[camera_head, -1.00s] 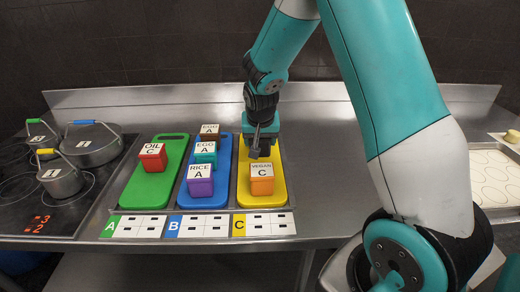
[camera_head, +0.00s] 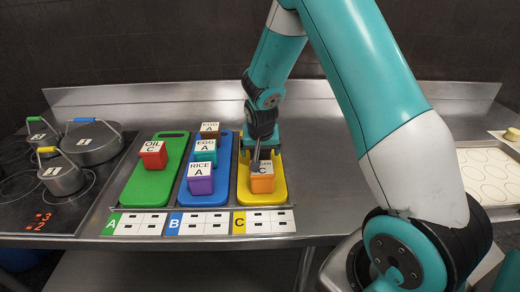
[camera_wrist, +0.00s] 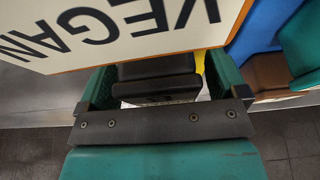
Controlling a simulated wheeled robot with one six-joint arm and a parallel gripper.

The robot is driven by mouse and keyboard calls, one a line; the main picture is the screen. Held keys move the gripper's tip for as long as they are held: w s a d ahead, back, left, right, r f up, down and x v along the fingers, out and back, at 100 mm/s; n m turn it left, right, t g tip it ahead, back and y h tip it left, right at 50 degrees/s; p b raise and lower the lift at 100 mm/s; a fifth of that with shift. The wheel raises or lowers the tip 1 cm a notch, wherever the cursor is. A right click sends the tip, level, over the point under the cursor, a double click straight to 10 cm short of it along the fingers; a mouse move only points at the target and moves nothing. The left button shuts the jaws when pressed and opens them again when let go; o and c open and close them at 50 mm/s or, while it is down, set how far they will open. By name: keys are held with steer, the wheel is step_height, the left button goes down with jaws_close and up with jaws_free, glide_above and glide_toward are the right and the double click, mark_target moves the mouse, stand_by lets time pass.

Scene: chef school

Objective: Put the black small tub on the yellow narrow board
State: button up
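The yellow narrow board (camera_head: 280,191) lies on the counter as the rightmost of three boards. An orange tub (camera_head: 262,184) with a white VEGAN C lid stands on it. My gripper (camera_head: 255,163) is low over this board, its dark tip covering part of the orange tub's lid. In the wrist view, the VEGAN lid (camera_wrist: 130,25) is very close in front of my gripper.
A red tub (camera_head: 153,160) stands on the green board (camera_head: 150,190). Purple (camera_head: 200,186), teal (camera_head: 206,157) and brown (camera_head: 211,128) tubs stand along the blue board (camera_head: 203,201). Pots (camera_head: 92,146) stand on the stove at left. The counter (camera_head: 325,165) right of the yellow board is bare.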

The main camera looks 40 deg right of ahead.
steer(key=shift+s+r, duration=0.1)
steer(key=shift+r, duration=0.4)
steer(key=a+b+v, duration=0.1)
steer(key=v, duration=1)
steer(key=s+a+r+n+g+y, duration=0.2)
steer(key=s+a+r+n+y, duration=0.1)
steer(key=s+a+n, duration=0.4)
steer(key=s+a+r+n+g+y, duration=0.1)
steer(key=s+a+r+n+y, duration=0.2)
steer(key=s+a+n, duration=0.4)
steer(key=s+a+r, duration=0.1)
steer(key=s+a, duration=0.5)
steer(key=s, duration=0.4)
steer(key=shift+s+a+r+g+y, duration=0.2)
steer(key=shift+a+r+g+y, duration=0.15)
steer(key=shift+a+g+y, duration=0.05)
